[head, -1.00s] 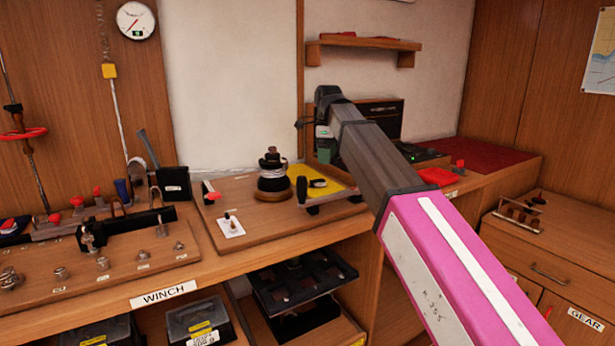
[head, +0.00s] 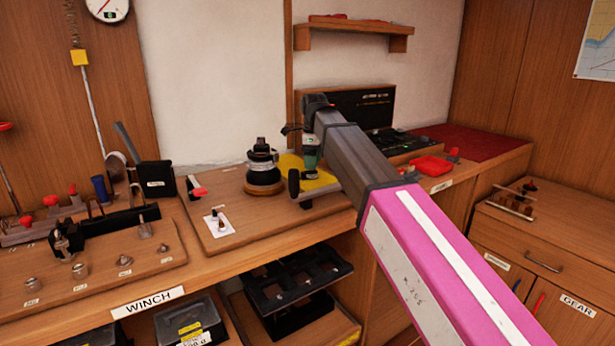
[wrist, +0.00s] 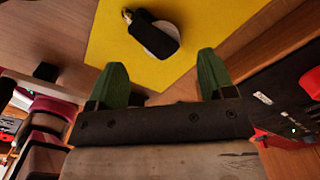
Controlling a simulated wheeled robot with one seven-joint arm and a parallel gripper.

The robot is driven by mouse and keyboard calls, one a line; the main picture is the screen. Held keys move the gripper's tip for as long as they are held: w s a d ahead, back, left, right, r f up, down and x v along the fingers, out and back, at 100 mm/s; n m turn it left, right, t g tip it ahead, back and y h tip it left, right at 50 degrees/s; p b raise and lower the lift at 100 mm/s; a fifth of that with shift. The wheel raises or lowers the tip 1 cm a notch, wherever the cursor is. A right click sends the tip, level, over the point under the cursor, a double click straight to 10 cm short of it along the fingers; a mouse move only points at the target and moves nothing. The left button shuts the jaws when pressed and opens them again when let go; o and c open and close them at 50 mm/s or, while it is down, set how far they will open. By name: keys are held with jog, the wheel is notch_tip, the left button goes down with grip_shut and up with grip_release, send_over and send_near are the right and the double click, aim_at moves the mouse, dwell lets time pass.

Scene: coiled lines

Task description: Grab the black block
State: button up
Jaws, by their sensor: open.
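In the wrist view the black block (wrist: 156,40) is a rounded black piece with a small metal fitting at one end. It lies on a yellow mat (wrist: 205,22), with a pale round shape partly under or behind it. My gripper (wrist: 160,62) is open, its two green fingers spread wide. The block is apart from the fingertips, just beyond them and between their lines, with nothing held. In the head view my gripper (head: 310,153) hangs over the yellow mat (head: 323,181). I cannot make the block out there; my gripper seems to cover it.
A black winch drum (head: 263,170) stands left of my gripper on the wooden board. A dark wheel-like piece (head: 294,186) is close below my gripper. A red tray (head: 431,166) lies to the right.

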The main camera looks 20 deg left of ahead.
aim_at(314, 172)
notch_tip(314, 172, down, 4)
jog(key=shift+d+f, duration=0.1)
jog(key=c, duration=1.1)
